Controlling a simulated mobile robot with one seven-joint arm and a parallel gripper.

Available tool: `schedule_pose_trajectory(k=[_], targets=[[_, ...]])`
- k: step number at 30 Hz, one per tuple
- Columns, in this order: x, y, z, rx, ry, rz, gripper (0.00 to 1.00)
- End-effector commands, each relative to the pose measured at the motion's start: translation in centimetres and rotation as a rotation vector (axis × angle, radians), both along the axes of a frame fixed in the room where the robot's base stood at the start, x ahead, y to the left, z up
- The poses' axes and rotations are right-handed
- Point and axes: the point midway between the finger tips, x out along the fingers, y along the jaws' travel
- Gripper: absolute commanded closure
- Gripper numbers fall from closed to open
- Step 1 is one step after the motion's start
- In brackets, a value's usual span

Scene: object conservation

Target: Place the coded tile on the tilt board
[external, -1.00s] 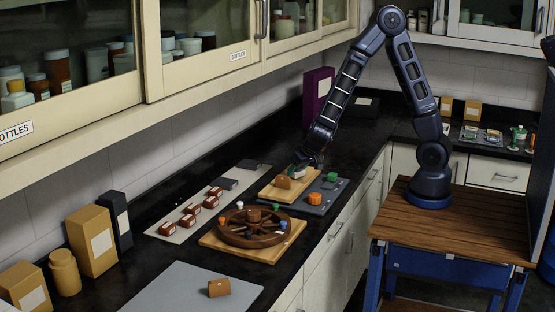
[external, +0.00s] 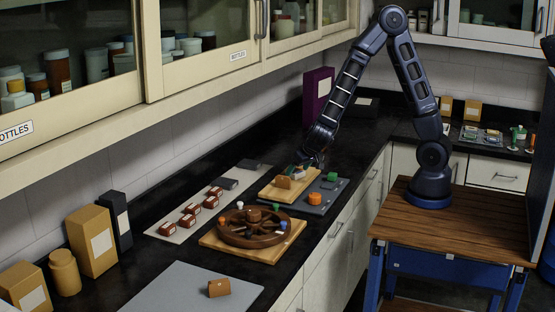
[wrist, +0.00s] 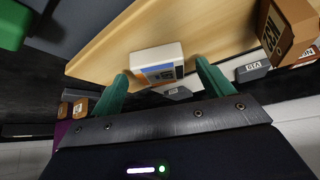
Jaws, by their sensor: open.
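The coded tile (wrist: 160,72) is a small white block with a blue and orange marked face. In the wrist view it sits at the edge of the pale wooden tilt board (wrist: 112,48), between my fingertips. My gripper (wrist: 163,76) has two green fingers, spread apart on either side of the tile, with visible gaps. In the external view the tilt board (external: 296,191) lies on a dark grey base, and my gripper (external: 308,163) is low over its far end. The tile is too small there to make out clearly. I cannot tell whether the tile rests fully on the board.
A brown block (external: 283,182) stands on the board; an orange piece (external: 315,199) and a green piece (external: 332,177) are on the grey base. A spoked brown wheel (external: 250,237) is nearer the camera. Labelled brown blocks (external: 192,208) stand on a pale strip at left.

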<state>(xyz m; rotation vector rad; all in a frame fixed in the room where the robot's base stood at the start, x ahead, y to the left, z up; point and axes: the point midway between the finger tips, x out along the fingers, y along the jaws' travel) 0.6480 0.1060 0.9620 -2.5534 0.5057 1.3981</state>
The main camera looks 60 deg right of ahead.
Motion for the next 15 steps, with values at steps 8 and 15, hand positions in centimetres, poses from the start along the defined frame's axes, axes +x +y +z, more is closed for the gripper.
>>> schedule_pose_trajectory(k=[8,15], targets=[[-1.8,0.8,3.2,0.001,-0.005,0.0,0.2],[-3.3,1.4,5.8,0.001,-0.005,0.0,0.2]])
